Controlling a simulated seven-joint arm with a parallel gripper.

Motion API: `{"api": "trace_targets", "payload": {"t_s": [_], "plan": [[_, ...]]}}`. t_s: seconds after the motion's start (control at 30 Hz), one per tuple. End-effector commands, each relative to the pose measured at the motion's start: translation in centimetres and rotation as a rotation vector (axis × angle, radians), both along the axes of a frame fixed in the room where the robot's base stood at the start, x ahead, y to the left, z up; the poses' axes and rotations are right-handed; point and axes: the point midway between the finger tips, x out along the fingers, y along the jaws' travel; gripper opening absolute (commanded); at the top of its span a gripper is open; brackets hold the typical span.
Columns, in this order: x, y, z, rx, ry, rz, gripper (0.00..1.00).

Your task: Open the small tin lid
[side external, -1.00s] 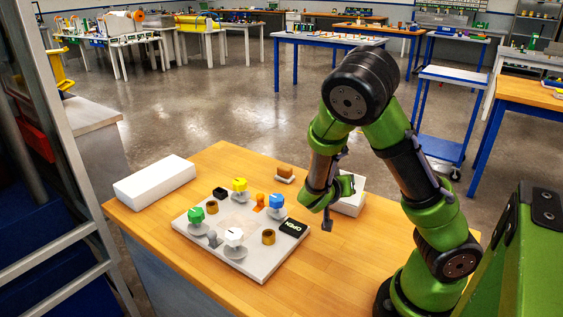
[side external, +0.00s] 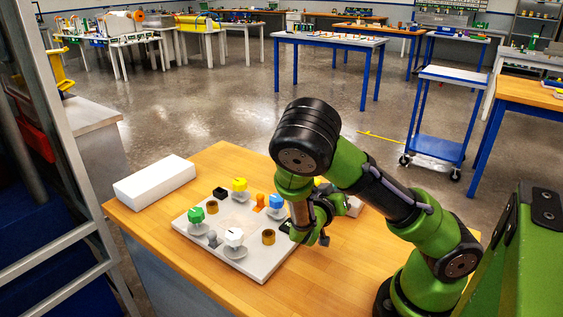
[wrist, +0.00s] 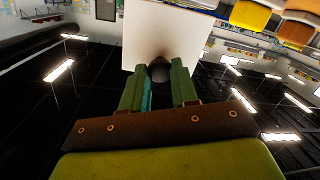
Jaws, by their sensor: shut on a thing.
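My gripper (side external: 312,236) is over the right edge of a white board (side external: 262,270) in the side view. In the wrist view its green fingers (wrist: 158,82) are shut on a small dark round thing (wrist: 159,71), which I cannot identify. Two small brown-gold round tins stand on the board, one near the back (side external: 212,207) and one near the front (side external: 268,237). I cannot tell which, if either, is the small tin, and no separate lid is clear. My arm hides part of the board's right side.
The board also carries a green knob (side external: 196,215), a yellow one (side external: 239,185), a blue one (side external: 276,202), a white one (side external: 234,237) and an orange piece (side external: 259,201). A white block (side external: 154,181) lies at the table's left. The front right tabletop is clear.

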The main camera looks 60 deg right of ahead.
Motion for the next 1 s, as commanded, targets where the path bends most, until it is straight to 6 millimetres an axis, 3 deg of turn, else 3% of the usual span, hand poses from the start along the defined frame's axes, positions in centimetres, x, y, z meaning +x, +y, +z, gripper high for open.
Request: {"api": "trace_targets", "payload": {"t_s": [0.07,0.1,0.23,0.53,0.67,1.0], "plan": [[-0.2,-0.1,-0.1,0.003,0.005,-0.004,0.0],[-0.2,-0.1,-0.1,0.003,0.005,-0.004,0.35],[-0.1,-0.1,-0.1,0.003,0.004,-0.003,0.55],[-0.1,0.1,0.0,0.003,0.002,-0.001,0.55],[0.0,1.1,0.1,0.004,-0.001,0.002,0.55],[-0.5,8.7,0.8,0.007,0.0,0.007,0.55]]}}
